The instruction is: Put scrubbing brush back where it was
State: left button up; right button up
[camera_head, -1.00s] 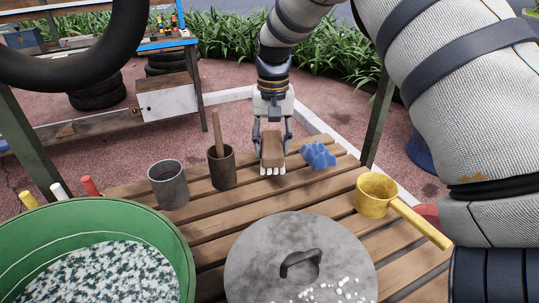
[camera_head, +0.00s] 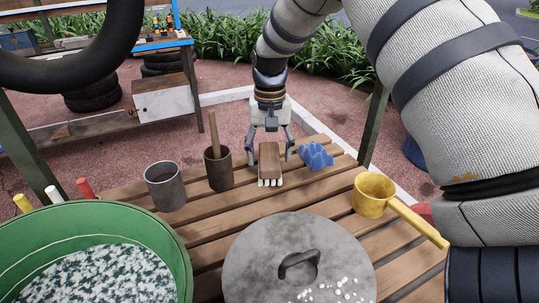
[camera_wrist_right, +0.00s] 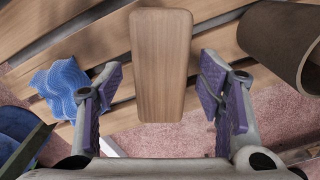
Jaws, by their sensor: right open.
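The scrubbing brush (camera_head: 269,163) has a brown wooden back and white bristles. It rests bristles down on the slatted wooden table, between a brown cup and a blue cloth. My right gripper (camera_head: 270,158) is open above and behind it, with a finger on either side and apart from it. In the right wrist view the brush's wooden back (camera_wrist_right: 161,65) lies between and beyond the open fingers (camera_wrist_right: 165,95), with gaps on both sides. My left gripper is not in view.
The brown cup (camera_head: 219,172) holding a wooden handle and a grey cup (camera_head: 165,188) stand left of the brush. The crumpled blue cloth (camera_head: 315,156) lies close on its right. A yellow ladle (camera_head: 373,193), grey lid (camera_head: 255,258) and green tub (camera_head: 185,240) are nearer.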

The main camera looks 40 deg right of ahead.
aim_at(270, 154)
notch_tip(270, 154, up, 11)
jog(key=shift+r, duration=0.15)
dwell(0.4)
